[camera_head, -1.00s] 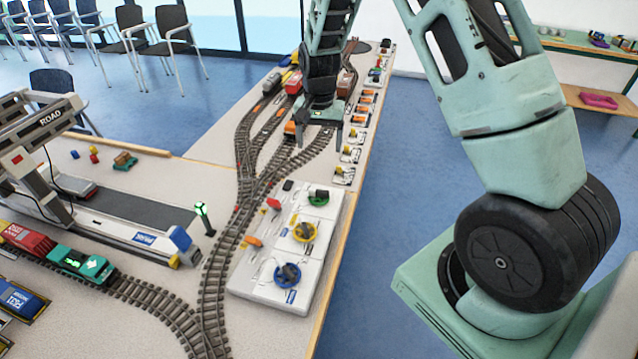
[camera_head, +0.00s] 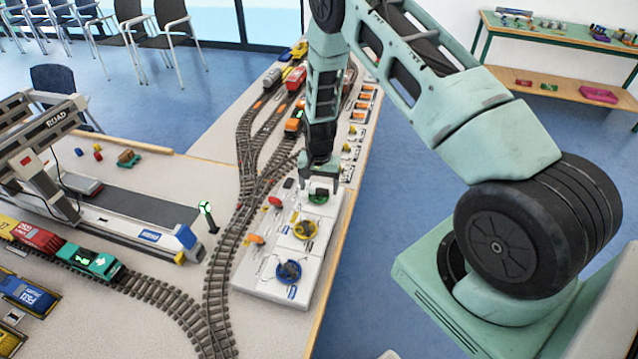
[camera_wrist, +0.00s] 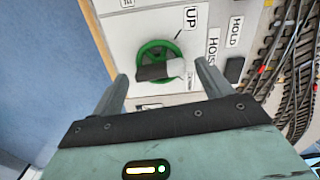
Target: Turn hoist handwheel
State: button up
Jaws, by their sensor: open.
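The hoist handwheel is a green wheel (camera_wrist: 160,62) with a dark and light grip bar across it, next to "UP", "HOIST" and "HOLD" labels in the wrist view. In the head view the green wheel (camera_head: 318,196) sits at the far end of a white control panel (camera_head: 268,272). My gripper (camera_wrist: 162,82) is open, its two fingers on either side of the lower part of the wheel in the picture. In the head view my gripper (camera_head: 319,180) is right above the wheel and partly hides it. I cannot tell whether the fingers touch it.
A black button (camera_wrist: 235,69) lies beside the HOLD label. Train tracks (camera_head: 222,260) run left of the panel. A gantry crane (camera_head: 40,150) stands at the left.

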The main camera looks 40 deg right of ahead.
jog(key=c, duration=1)
jog(key=shift+f+n+b, duration=0.1)
jog(key=shift+n+b, duration=0.2)
jog(key=shift+b, duration=0.05)
jog(key=n+b, duration=0.2)
jog(key=shift+f+n, duration=0.1)
jog(key=shift+n, duration=0.2)
jog(key=n+b, duration=0.2)
jog(key=n, duration=0.3)
jog(key=shift+n, duration=0.4)
jog(key=o, duration=1)
jog(key=shift+r, duration=0.2)
